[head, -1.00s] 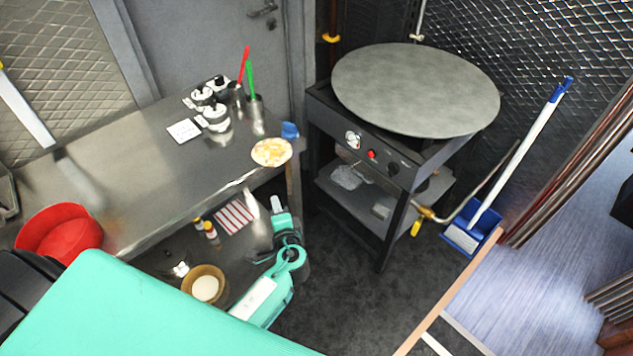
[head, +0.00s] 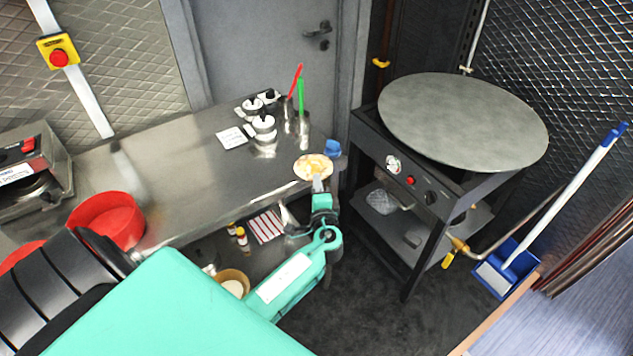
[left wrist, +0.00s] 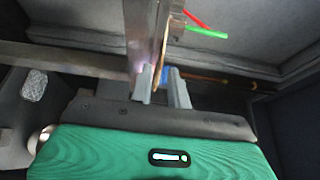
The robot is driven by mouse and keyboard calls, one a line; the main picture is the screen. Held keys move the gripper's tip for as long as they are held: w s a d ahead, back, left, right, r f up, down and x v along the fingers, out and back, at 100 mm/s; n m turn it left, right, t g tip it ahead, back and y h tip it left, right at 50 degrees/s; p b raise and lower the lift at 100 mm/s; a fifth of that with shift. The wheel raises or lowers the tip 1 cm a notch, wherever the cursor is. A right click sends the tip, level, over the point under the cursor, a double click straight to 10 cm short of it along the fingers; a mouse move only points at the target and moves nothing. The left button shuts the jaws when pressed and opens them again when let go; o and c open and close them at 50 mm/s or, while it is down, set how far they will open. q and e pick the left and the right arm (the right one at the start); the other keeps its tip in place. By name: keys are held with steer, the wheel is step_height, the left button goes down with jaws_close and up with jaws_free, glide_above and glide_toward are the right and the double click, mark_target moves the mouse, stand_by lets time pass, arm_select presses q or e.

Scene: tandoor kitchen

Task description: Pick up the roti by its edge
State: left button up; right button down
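The roti (head: 311,165), a pale round flatbread with orange-brown patches, lies at the right end of the steel counter (head: 190,180), by its front edge. My left gripper (head: 318,184) is at the roti's near edge in the head view. In the left wrist view its two grey fingers (left wrist: 161,88) stand apart, with the counter seen edge-on (left wrist: 138,35) ahead of them. A thin brownish strip, perhaps the roti's edge, runs toward the gap between the fingers. I cannot tell whether they touch it. My right gripper is not in view.
A blue item (head: 333,149) stands just behind the roti. Containers with red and green handles (head: 301,97) and lidded pots (head: 263,127) stand farther back. A round griddle (head: 463,120) on a black stand is to the right. A red bowl (head: 106,220) is at left.

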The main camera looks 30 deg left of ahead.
arm_select(q)
steer(key=shift+w+a, duration=0.45)
steer(key=shift+w, duration=0.05)
jaws_close()
step_height(320, 180, up, 3)
steer(key=shift+f+p, duration=0.2)
steer(key=shift+p, duration=0.55)
steer(key=s+d+r+p, duration=0.3)
steer(key=s+d+r, duration=0.2)
steer(key=s+d, duration=0.4)
steer(key=shift+s+d, duration=0.2)
steer(key=shift+s, duration=0.55)
